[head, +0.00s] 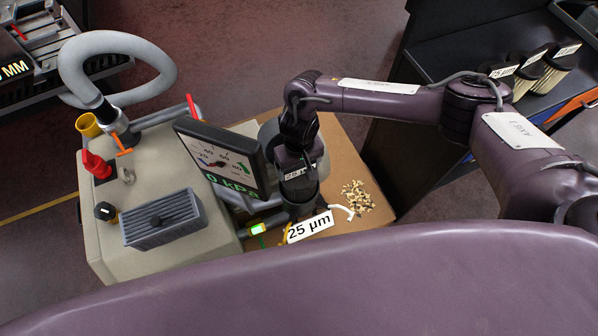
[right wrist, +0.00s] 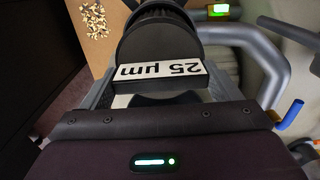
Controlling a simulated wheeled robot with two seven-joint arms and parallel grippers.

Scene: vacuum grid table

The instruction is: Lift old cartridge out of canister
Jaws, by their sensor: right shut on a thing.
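My right gripper (head: 293,158) reaches down over the canister (head: 300,193), a dark see-through cylinder beside the grey machine. In the right wrist view, the gripper (right wrist: 160,88) is shut on the old cartridge (right wrist: 155,38), a dark round piece with a white "25 µm" label. Part of that label also shows below the gripper in the head view, on the cartridge (head: 299,172). The cartridge's lower part is hidden, so I cannot tell how deep it sits in the canister. My left gripper is not in view.
A gauge panel (head: 222,158) reading 0 kPa stands close left of the canister. Small pale chips (head: 357,197) lie on the brown board to the right. Several spare cartridges (head: 530,72) stand on the dark shelf at upper right.

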